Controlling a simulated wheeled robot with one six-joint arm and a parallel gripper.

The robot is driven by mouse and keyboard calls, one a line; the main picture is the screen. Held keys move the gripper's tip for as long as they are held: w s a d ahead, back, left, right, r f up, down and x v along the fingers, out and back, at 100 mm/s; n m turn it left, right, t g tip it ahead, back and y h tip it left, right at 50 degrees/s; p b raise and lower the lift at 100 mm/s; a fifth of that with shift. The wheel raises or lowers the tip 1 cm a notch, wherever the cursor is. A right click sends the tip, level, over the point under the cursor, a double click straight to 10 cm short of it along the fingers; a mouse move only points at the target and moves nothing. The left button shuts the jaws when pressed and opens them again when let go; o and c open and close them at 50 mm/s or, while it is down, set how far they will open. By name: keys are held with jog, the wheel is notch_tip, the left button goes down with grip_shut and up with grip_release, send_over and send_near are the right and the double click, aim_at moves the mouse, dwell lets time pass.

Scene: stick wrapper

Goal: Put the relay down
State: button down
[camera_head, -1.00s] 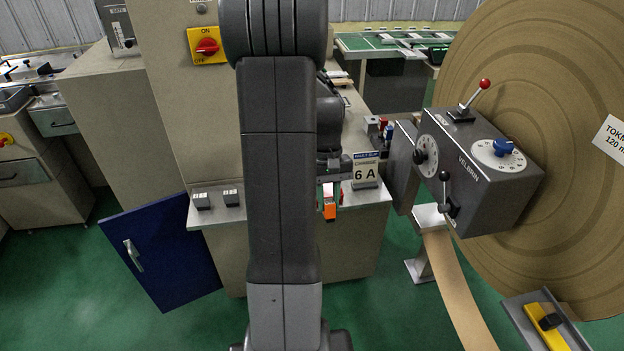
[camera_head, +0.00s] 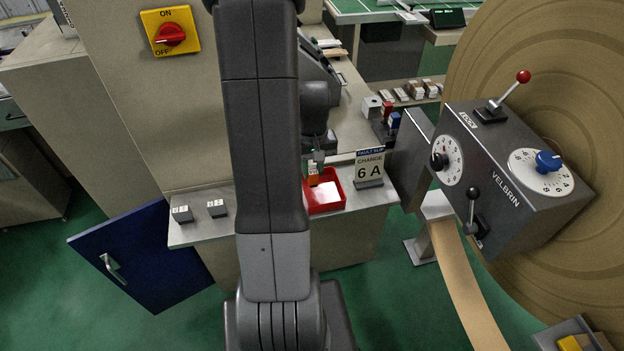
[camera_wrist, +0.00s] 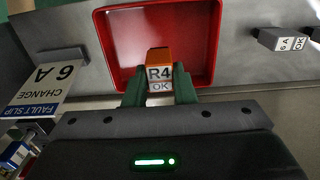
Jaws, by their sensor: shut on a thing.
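The relay is a small orange block with a white "R4 OK" label, seen in the wrist view (camera_wrist: 160,71). My gripper (camera_wrist: 159,88) is shut on it, with one green fingertip on each side. A red open tray (camera_wrist: 104,45) lies behind the relay in that view. I cannot tell whether the relay touches the tray.
A "Fault slip, change 6 A" sign (camera_head: 369,168) stands right of the tray. Small grey blocks (camera_head: 217,208) stand on the ledge at left. A grey Velbrin control box (camera_head: 510,175) with levers is at right. A blue door (camera_head: 140,255) hangs open at lower left.

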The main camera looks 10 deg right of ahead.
aim_at(313, 181)
jog(key=shift+f, duration=2.45)
jog(key=c, duration=1.2)
grip_release()
notch_tip(313, 181, up, 12)
jog(key=shift+r, duration=0.1)
notch_tip(313, 181, down, 12)
jog(key=shift+f, duration=0.15)
jog(key=shift+w+r, duration=0.15)
jog(key=shift+r, duration=1.05)
